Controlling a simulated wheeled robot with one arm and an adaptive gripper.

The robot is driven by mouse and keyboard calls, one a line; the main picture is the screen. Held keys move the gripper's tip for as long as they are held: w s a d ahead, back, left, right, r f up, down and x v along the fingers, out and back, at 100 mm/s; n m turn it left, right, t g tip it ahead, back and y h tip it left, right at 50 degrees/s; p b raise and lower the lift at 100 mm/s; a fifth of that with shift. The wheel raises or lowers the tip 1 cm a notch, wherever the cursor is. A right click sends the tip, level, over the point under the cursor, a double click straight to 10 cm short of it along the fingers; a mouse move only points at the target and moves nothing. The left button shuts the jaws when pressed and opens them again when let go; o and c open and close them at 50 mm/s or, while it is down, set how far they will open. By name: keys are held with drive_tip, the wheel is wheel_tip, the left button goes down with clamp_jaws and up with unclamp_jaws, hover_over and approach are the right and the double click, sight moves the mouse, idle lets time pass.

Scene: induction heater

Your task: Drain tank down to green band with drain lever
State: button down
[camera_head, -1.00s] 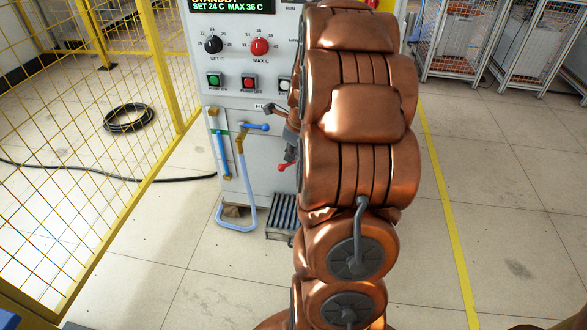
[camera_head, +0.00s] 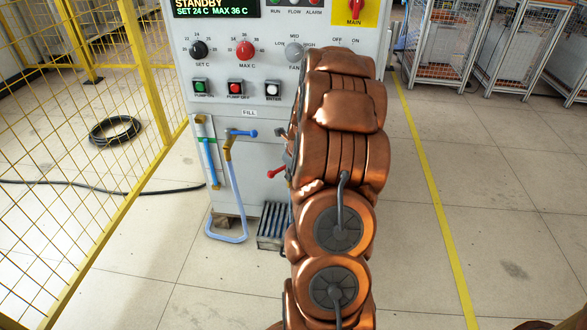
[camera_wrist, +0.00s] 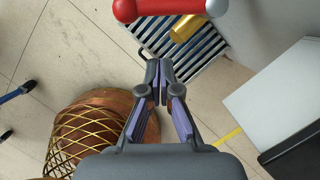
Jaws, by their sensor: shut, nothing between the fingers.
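The red drain lever (camera_head: 277,173) sticks out low on the cabinet front, just left of my arm. In the wrist view the red lever (camera_wrist: 165,8) crosses the top edge, ahead of my fingertips and apart from them, with a brass spout (camera_wrist: 186,27) beside it. My gripper (camera_wrist: 160,80) is shut and empty; in the head view it is mostly hidden by my arm. The sight tube (camera_head: 210,158) at the cabinet's left shows blue liquid and a small green band (camera_head: 204,140). The liquid top looks near the band; the exact level is too small to tell.
A slatted drain grate (camera_head: 270,228) lies below the lever. A blue-handled fill lever (camera_head: 241,133) with a looped hose (camera_head: 236,205) is left of it. A yellow mesh fence (camera_head: 75,130) stands left. Floor to the right is clear.

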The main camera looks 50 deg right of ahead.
sight(283, 169)
drive_tip(key=shift+w+d+f+b, duration=0.15)
drive_tip(key=shift+w+b, duration=0.05)
drive_tip(key=shift+w, duration=0.75)
drive_tip(key=shift+w+d+f+b, duration=0.1)
drive_tip(key=shift+w+d+b, duration=0.1)
drive_tip(key=shift+w, duration=0.75)
